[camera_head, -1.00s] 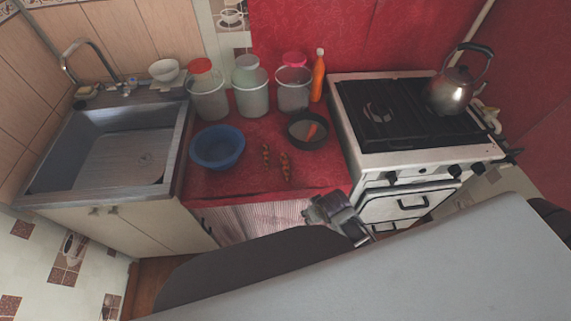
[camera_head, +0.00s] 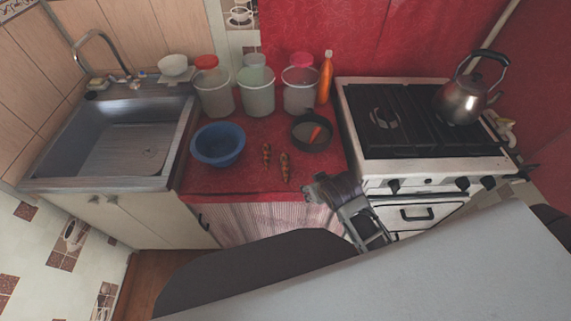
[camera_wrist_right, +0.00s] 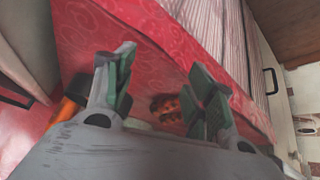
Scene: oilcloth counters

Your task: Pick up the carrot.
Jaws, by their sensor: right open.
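An orange carrot-like piece (camera_head: 315,133) lies in a dark pan (camera_head: 299,137) at the right end of the red counter. Two mottled orange-brown long pieces lie on the cloth, one farther back (camera_head: 267,154) and one nearer (camera_head: 285,167); I cannot tell what they are. My right gripper (camera_head: 316,187) is at the counter's front edge, in front of the pan and apart from these things. In the right wrist view my right gripper (camera_wrist_right: 162,88) is open and empty, with mottled orange-brown shapes (camera_wrist_right: 165,106) seen between its fingers. My left gripper is not in view.
A blue bowl (camera_head: 218,144) stands left of the mottled pieces. Several lidded containers (camera_head: 257,93) and an orange bottle (camera_head: 325,78) stand behind. A stove (camera_head: 425,168) with a kettle (camera_head: 461,101) is at the right, a sink (camera_head: 112,143) at the left. The counter's front strip is bare.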

